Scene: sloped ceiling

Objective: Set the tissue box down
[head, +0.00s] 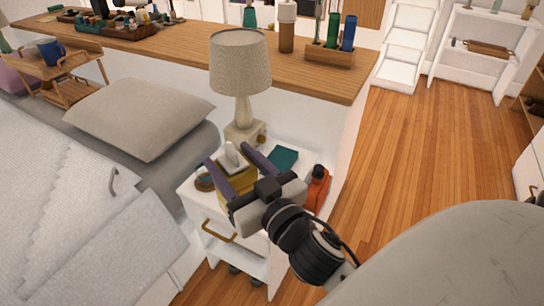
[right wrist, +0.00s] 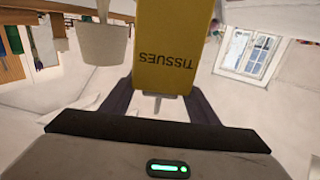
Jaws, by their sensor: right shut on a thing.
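A yellow tissue box (head: 239,186) with a white tissue sticking up is between the fingers of my right gripper (head: 238,170) in the head view. The gripper is shut on it. The box is over the white nightstand (head: 290,208); I cannot tell whether its base touches the top. In the right wrist view the yellow tissue box (right wrist: 170,45) shows its "TISSUES" lettering upside down between the fingers. My left gripper is in neither view.
On the nightstand are a table lamp (head: 242,80), a teal book (head: 284,159), an orange-red bottle (head: 318,187) and a small round object (head: 205,180) left of the box. A bed with a grey pillow (head: 140,115) is at left. Wooden floor (head: 440,160) is clear at right.

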